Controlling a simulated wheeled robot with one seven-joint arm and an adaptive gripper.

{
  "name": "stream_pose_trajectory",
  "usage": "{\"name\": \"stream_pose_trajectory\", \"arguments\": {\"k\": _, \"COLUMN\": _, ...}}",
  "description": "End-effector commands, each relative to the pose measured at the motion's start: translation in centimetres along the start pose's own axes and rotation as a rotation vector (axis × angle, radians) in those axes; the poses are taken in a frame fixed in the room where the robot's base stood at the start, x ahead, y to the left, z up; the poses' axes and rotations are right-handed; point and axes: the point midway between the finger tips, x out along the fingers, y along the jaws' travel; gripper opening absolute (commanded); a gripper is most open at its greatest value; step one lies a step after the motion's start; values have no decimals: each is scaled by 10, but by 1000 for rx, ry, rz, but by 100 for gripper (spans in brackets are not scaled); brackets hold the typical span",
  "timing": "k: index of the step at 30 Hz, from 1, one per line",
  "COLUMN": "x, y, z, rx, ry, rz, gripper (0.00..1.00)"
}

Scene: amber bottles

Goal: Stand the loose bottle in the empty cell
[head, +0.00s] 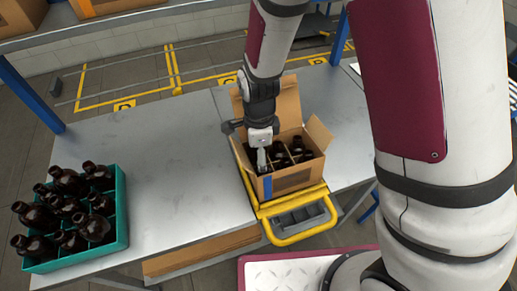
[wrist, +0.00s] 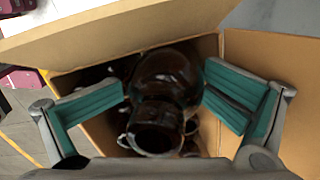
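My gripper (head: 262,165) points down into the left part of an open cardboard box (head: 290,180) with dividers. In the wrist view, the box (wrist: 250,60) surrounds my gripper (wrist: 164,84). A dark amber bottle (wrist: 165,75) stands between its two teal-padded fingers, neck toward the camera. The fingers are spread on either side of it, with a small gap at the left; contact at the right is hard to tell. Other dark bottles (head: 298,145) stand in the box's cells. I cannot tell which cell is empty; my gripper hides part of the box.
The box sits on a yellow-framed carrier (head: 285,207) at the table's right part. A teal crate (head: 75,256) with several amber bottles (head: 68,180) stands at the left. The grey table (head: 170,180) between them is clear. The raised box flaps (head: 319,131) stand close to my arm.

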Motion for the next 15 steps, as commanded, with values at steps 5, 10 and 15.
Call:
{"name": "stream_pose_trajectory", "arguments": {"k": 5, "x": 2, "y": 3, "z": -3, "rx": 4, "ry": 5, "rz": 8, "gripper": 86}}
{"name": "stream_pose_trajectory", "arguments": {"k": 10, "x": -1, "y": 1, "z": -3, "rx": 7, "ry": 4, "rz": 3, "gripper": 86}}
{"name": "stream_pose_trajectory", "arguments": {"k": 15, "x": -19, "y": -1, "z": -2, "rx": 5, "ry": 2, "rz": -3, "gripper": 86}}
